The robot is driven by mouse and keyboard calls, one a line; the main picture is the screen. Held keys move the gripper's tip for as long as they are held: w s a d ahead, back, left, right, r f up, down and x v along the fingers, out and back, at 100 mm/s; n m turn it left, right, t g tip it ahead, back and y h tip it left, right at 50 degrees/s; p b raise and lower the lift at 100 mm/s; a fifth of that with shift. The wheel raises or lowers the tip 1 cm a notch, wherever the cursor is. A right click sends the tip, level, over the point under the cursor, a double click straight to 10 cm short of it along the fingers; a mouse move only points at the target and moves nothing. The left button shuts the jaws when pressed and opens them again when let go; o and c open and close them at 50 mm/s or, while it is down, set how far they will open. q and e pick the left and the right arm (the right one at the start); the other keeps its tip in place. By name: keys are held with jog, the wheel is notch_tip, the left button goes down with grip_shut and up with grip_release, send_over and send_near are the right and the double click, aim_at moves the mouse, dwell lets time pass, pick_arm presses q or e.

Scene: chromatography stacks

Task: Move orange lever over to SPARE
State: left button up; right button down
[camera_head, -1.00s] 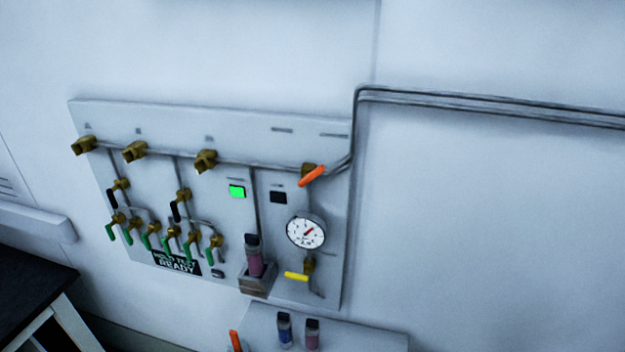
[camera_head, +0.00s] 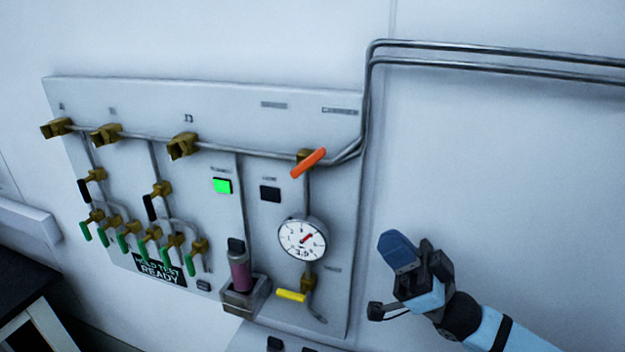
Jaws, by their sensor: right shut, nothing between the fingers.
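The orange lever (camera_head: 309,163) sits on a brass valve at the upper right of the wall panel (camera_head: 225,111). It is tilted, its upper end to the right. Small labels are near it, but I cannot read SPARE on any of them. My right gripper (camera_head: 397,250) is shut and empty. In the picture it is below and to the right of the lever, just right of the panel's edge, clearly apart from the lever. My left gripper is out of view.
Pipes (camera_head: 490,60) run right from the panel near the lever. Below it are a round gauge (camera_head: 302,240) and a yellow lever (camera_head: 291,295). A pink-filled vial (camera_head: 240,272) stands in a holder. Several green levers are at the left.

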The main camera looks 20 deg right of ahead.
jog(key=shift+s+a+r, duration=0.1)
jog(key=shift+r, duration=0.1)
jog(key=shift+r, duration=0.1)
jog(key=p, duration=0.4)
send_near(318, 160)
jog(key=x, duration=0.3)
jog(key=w+x, duration=0.1)
jog(key=x, duration=0.2)
jog(key=shift+w, duration=0.1)
jog(key=shift+w+a+r, duration=0.25)
jog(key=shift+a, duration=0.1)
